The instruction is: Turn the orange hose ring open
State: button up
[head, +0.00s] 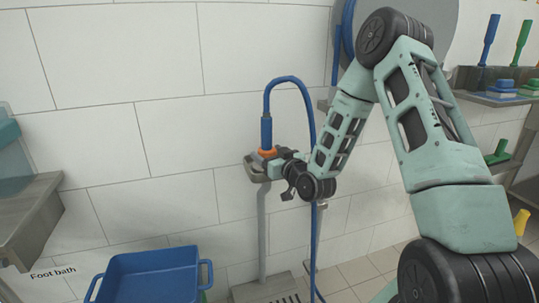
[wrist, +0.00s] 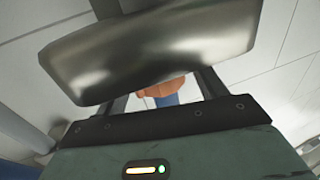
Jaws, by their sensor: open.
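The orange hose ring (head: 267,153) sits at the base of the upright blue hose nozzle (head: 266,131), just above a small metal holder (head: 256,169) on a post. My gripper (head: 278,154) is at the ring's right side in the head view. In the wrist view, the orange ring (wrist: 165,88) shows between my two open fingers (wrist: 165,85), with blue (wrist: 166,99) below it. The metal holder (wrist: 155,48) covers the fingertips and much of the ring there. I cannot tell whether the fingers touch the ring.
A blue foot bath tub (head: 150,274) stands at the lower left. The blue hose (head: 309,110) loops over and hangs down beside my wrist. A steel counter (head: 30,215) is at the left edge. Shelves with brushes (head: 490,40) are at the right. The tiled wall is close behind.

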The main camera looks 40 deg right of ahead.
jog(key=c, duration=1)
jog(key=shift+n+y, duration=0.3)
jog(key=shift+y, duration=0.2)
jog(key=n+y, duration=0.1)
jog(key=y, duration=0.1)
jog(key=shift+d+n+y+b, duration=0.25)
jog(key=shift+n+y+b, duration=0.1)
jog(key=shift+n+y, duration=0.05)
jog(key=shift+w+d+n+g+y+p, duration=0.1)
jog(key=shift+n+g+y+p, duration=0.2)
jog(key=shift+n+g+y, duration=0.7)
jog(key=shift+d+n+g+y+p, duration=0.1)
jog(key=shift+n+g+y+p, duration=0.25)
jog(key=shift+n+y, duration=1.25)
jog(key=shift+m+y, duration=0.3)
jog(key=shift+y, duration=0.4)
jog(key=o, duration=1)
